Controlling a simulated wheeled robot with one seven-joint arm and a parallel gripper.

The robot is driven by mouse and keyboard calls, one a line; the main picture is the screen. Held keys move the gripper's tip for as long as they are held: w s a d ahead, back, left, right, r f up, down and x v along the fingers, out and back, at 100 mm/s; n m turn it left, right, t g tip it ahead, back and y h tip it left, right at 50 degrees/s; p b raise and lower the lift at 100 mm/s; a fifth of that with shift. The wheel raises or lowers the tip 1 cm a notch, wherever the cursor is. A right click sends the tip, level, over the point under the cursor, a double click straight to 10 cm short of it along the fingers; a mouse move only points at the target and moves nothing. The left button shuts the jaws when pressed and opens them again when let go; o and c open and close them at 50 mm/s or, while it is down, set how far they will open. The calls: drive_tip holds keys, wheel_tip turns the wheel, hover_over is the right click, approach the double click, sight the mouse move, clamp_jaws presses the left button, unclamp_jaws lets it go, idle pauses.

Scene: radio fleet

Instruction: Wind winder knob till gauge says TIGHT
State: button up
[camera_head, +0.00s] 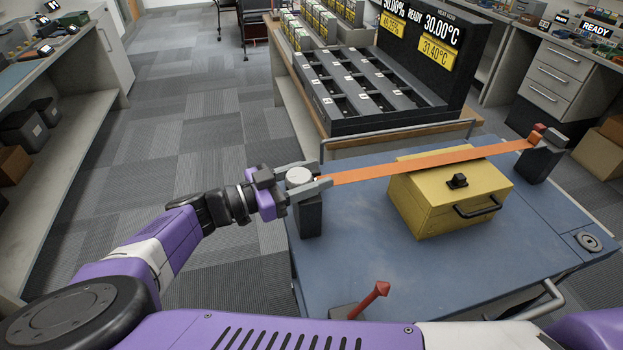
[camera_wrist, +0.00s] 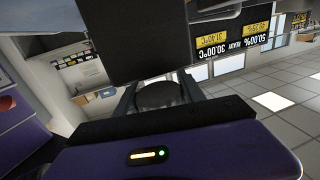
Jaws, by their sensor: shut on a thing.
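The winder knob (camera_head: 299,176) is a pale round cap on top of a dark post (camera_head: 308,216) at the left edge of the blue cart top. My gripper (camera_head: 319,174) comes from the left and is shut on the knob, one finger on each side. In the wrist view the knob (camera_wrist: 160,95) is a dark round shape between the fingers. An orange strap (camera_head: 365,171) runs straight from the winder across the yellow box (camera_head: 432,212) to a dark anchor block (camera_head: 540,162) at the right. I cannot make out a gauge reading TIGHT.
The blue cart top (camera_head: 350,258) is clear in front of the box. A red arrow-shaped lever (camera_head: 374,297) stands near its front edge. A black slotted tray (camera_head: 365,85) and a display (camera_head: 432,35) reading READY stand on the wooden table behind.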

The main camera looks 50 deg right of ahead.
idle(0.4)
drive_tip(key=o, duration=1.4)
drive_tip(key=shift+c, duration=0.2)
drive_tip(key=b+v, duration=0.1)
drive_tip(key=v, duration=0.7)
